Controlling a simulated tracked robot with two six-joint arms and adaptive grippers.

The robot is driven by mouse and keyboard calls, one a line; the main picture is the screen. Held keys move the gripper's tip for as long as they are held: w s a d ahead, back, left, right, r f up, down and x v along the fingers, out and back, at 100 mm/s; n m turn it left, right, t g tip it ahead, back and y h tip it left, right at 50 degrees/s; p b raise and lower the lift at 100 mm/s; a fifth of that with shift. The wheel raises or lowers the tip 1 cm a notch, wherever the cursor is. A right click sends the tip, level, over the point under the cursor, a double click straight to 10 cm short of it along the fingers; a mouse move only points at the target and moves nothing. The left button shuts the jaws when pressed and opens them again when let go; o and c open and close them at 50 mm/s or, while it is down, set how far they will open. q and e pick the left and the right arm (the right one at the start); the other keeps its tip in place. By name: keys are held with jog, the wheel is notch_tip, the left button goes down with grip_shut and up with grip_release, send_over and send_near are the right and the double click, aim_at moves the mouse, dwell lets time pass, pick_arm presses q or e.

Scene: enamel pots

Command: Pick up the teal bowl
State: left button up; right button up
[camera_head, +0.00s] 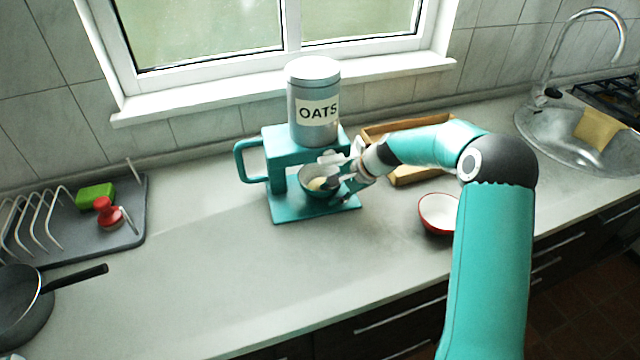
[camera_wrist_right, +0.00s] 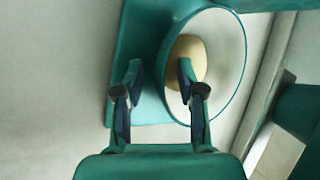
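The teal bowl (camera_head: 309,188) stands on the teal base (camera_head: 287,212) of the oats dispenser in the head view. It has a pale inside with a beige heap in it. In the right wrist view the bowl (camera_wrist_right: 228,62) shows from above at upper right. My right gripper (camera_head: 337,181) is at the bowl's right side. In the wrist view the right gripper (camera_wrist_right: 161,72) is open, with one finger outside the near rim and the other over the bowl's inside. Whether a finger touches the wall cannot be told. My left gripper is not in view.
A grey OATS canister (camera_head: 315,105) sits on top of the dispenser, above the bowl. A red bowl (camera_head: 437,212) with a white inside and a wooden tray (camera_head: 411,175) are to the right. A dish rack (camera_head: 125,232) and a pan (camera_head: 22,305) are at left.

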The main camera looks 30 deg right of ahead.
jog(key=shift+f, duration=0.1)
grip_shut()
jog(key=shift+w+r, duration=0.1)
jog(key=shift+r, duration=0.1)
